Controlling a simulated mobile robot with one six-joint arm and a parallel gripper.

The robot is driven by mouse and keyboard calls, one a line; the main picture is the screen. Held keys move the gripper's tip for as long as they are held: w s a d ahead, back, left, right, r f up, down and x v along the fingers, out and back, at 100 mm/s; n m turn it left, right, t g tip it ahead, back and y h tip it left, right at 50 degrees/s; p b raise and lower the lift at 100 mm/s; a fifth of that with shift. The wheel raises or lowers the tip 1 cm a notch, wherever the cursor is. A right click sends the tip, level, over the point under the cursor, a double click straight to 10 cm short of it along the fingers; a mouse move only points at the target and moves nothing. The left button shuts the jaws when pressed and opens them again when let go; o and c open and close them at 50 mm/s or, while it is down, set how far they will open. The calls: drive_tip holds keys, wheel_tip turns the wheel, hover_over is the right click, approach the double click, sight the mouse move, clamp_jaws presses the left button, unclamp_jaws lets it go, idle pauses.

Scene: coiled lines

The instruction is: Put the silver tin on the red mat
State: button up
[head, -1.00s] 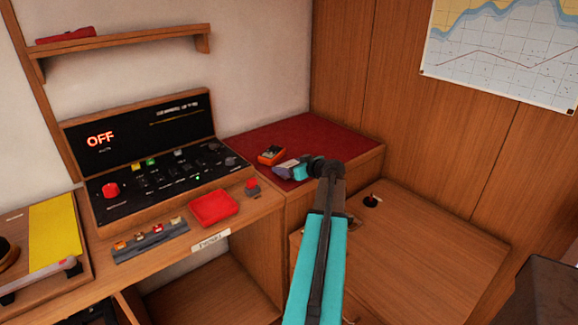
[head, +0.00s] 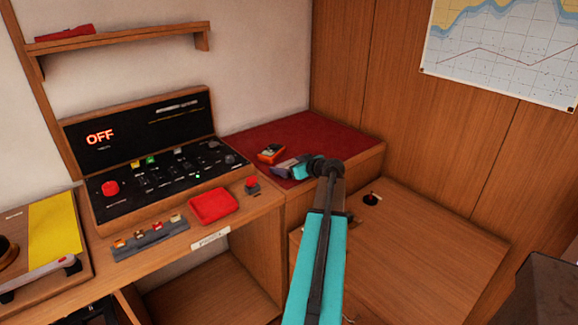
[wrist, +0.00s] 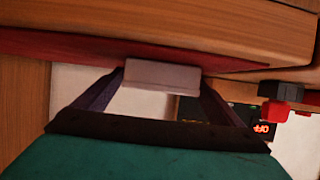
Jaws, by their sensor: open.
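A pale grey box-shaped thing, which looks like the silver tin (wrist: 162,75), sits between the two spread fingertips of my gripper (wrist: 155,90) in the wrist view. It appears against the dark red mat (wrist: 60,46); I cannot tell whether its underside touches. In the head view my gripper (head: 285,169) reaches low over the near edge of the dark red mat (head: 310,133). There the tin is hard to tell apart from the grey fingers. The jaws are open around the tin.
An orange device (head: 270,154) lies on the mat just left of my gripper. A bright red tray (head: 213,207) and a red-topped switch (head: 252,185) are on the counter by the control panel (head: 160,170). The wooden top (head: 420,250) at right is mostly clear.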

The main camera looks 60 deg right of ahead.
drive_tip(key=shift+r, duration=0.15)
drive_tip(key=b+v, duration=0.2)
drive_tip(key=v, duration=1)
idle(0.7)
